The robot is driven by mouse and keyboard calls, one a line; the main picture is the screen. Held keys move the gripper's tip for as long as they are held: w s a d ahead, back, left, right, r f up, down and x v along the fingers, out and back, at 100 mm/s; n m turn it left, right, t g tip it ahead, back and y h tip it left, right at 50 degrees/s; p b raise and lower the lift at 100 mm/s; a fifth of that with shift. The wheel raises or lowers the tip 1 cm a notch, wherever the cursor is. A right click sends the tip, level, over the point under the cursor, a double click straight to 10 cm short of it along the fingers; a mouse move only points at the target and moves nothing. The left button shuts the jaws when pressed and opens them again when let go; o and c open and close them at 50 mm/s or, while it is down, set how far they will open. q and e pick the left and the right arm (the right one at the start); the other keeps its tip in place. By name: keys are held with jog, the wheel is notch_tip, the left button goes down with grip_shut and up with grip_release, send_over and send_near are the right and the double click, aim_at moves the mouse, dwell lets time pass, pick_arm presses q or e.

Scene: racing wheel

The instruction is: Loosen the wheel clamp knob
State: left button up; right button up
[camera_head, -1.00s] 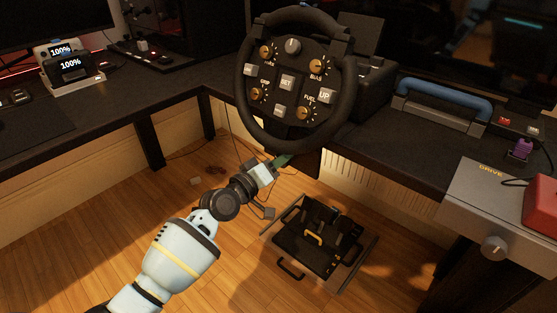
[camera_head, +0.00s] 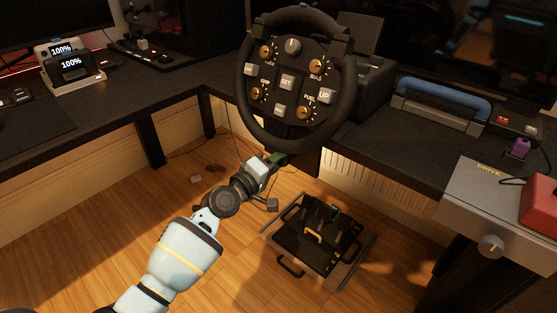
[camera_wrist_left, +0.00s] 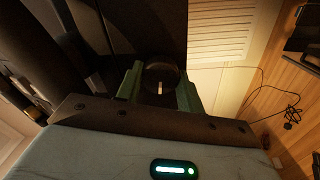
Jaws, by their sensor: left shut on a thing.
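The black racing wheel (camera_head: 252,123) with its knobs and buttons stands at the desk edge in the head view. My left gripper (camera_head: 275,159) is just below the wheel's lower rim, under the desk edge. In the left wrist view, a round dark knob with a pale mark, the clamp knob (camera_wrist_left: 161,78), sits between the green fingers of my left gripper (camera_wrist_left: 160,90). The fingers are shut on its two sides. In the head view the knob is hidden behind the gripper and wheel. My right gripper is not in view.
A pedal set (camera_head: 318,235) stands on the wooden floor below. A grey box marked DRIVE (camera_head: 470,200) with a knob (camera_head: 490,246) is at the right. A blue-handled case (camera_head: 440,110) lies on the desk. Cables run along the floor.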

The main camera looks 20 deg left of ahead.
pick_arm(q)
jog(key=o, duration=1)
jog(key=p+v, duration=0.1)
jog(key=v, duration=0.6)
jog(key=shift+s+a+p, duration=0.1)
jog(key=shift+s+p, duration=0.3)
